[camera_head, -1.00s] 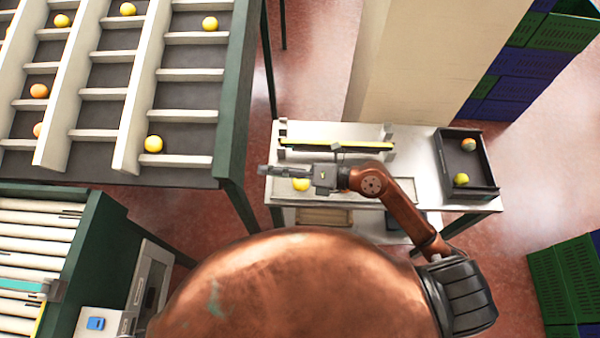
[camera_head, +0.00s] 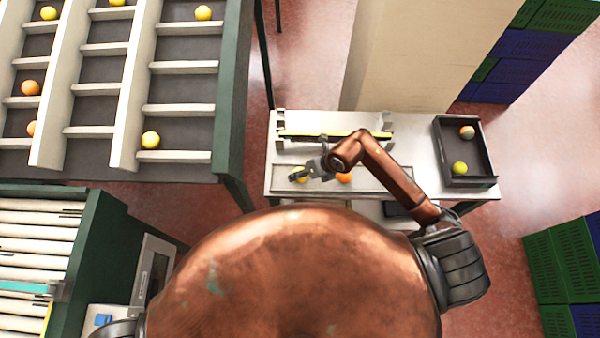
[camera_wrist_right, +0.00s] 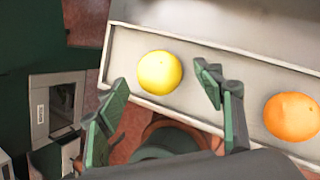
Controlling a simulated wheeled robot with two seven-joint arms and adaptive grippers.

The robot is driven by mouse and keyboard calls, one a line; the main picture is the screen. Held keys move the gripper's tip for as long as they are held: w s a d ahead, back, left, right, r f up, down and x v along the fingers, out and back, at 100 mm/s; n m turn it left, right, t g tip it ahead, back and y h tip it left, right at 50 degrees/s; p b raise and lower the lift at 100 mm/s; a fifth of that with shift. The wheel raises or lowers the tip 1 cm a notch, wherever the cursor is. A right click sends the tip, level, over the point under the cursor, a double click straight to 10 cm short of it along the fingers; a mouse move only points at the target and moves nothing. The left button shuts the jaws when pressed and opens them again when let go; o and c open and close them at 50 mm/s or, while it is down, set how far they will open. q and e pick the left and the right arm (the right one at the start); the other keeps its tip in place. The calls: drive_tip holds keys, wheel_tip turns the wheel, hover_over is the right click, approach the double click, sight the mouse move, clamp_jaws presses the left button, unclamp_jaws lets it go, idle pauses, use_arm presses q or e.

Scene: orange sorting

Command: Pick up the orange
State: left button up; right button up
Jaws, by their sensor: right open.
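An orange-coloured fruit (camera_head: 344,178) lies in a shallow tray (camera_head: 378,180) on the white table, partly under my right arm. It shows at the right of the right wrist view (camera_wrist_right: 291,117), outside my fingers. A yellow fruit (camera_wrist_right: 160,72) lies in the same tray, in line with the gap between my right fingers. In the head view this yellow fruit (camera_head: 298,171) is partly hidden by the gripper. My right gripper (camera_wrist_right: 161,88) is open and empty; it is over the tray's left end in the head view (camera_head: 300,175). My left gripper is out of view.
A dark box (camera_head: 465,181) with two fruits stands at the table's right end. A yellow-edged rail (camera_head: 350,136) runs along the back. A divided sorting rack (camera_head: 180,156) with several fruits stands left, near a roller conveyor (camera_head: 35,232).

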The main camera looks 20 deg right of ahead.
drive_tip(key=shift+x, duration=0.85)
drive_tip(key=shift+c, duration=0.3)
drive_tip(key=c, duration=1.2)
